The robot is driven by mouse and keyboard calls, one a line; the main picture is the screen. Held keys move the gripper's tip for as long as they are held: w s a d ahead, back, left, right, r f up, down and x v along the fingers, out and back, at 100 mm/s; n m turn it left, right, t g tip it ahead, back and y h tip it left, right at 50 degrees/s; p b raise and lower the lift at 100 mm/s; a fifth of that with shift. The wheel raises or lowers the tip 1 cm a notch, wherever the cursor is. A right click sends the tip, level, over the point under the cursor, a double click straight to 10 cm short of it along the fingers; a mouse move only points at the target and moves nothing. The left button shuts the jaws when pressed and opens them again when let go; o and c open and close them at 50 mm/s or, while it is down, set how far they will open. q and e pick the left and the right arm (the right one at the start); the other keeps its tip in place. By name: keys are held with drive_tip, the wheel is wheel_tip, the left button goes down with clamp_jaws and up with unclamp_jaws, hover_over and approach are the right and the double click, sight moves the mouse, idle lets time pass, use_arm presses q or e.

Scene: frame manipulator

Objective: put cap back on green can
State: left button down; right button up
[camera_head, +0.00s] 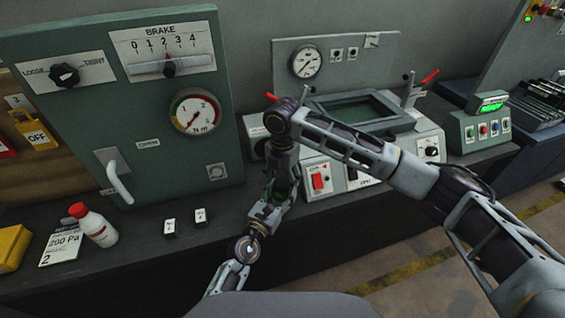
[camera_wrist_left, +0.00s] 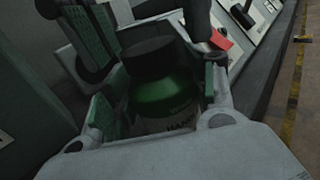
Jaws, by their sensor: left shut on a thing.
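In the left wrist view my left gripper (camera_wrist_left: 155,100) is shut on the green can (camera_wrist_left: 165,97), its padded fingers on either side of it. A dark round cap (camera_wrist_left: 147,57) is at the can's top; I cannot tell whether it is fully seated. Green-padded finger parts stand close beside the cap at upper left, seemingly my right gripper's. In the head view both arms meet low in front of the console. My right gripper (camera_head: 268,200) points down there, over my left gripper (camera_head: 260,216). The can is mostly hidden there, and the right fingers' opening is unclear.
A red-capped white bottle (camera_head: 98,228), a 200 Pa card (camera_head: 62,243) and a yellow block (camera_head: 12,247) stand at left on the dark bench (camera_head: 150,262). Two small labelled blocks (camera_head: 185,221) lie mid-bench. The green brake panel (camera_head: 165,120) and grey console (camera_head: 318,178) rise behind.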

wheel_tip(320, 180, up, 2)
drive_tip(key=n, duration=0.4)
drive_tip(key=shift+r, duration=0.1)
drive_tip(key=n, duration=0.1)
drive_tip(key=r+n, duration=0.1)
drive_tip(key=n, duration=0.1)
drive_tip(key=shift+r, duration=0.3)
drive_tip(key=n, duration=0.1)
drive_tip(key=r+n, duration=0.1)
drive_tip(key=n, duration=0.1)
drive_tip(key=shift+r+n, duration=0.25)
drive_tip(key=shift+n, duration=0.05)
drive_tip(key=shift+s+r+n, duration=0.1)
drive_tip(key=shift+r+n, duration=0.35)
drive_tip(key=shift+n, duration=0.5)
drive_tip(key=shift+r+n, duration=0.45)
drive_tip(key=shift+n, duration=0.5)
drive_tip(key=shift+f, duration=4)
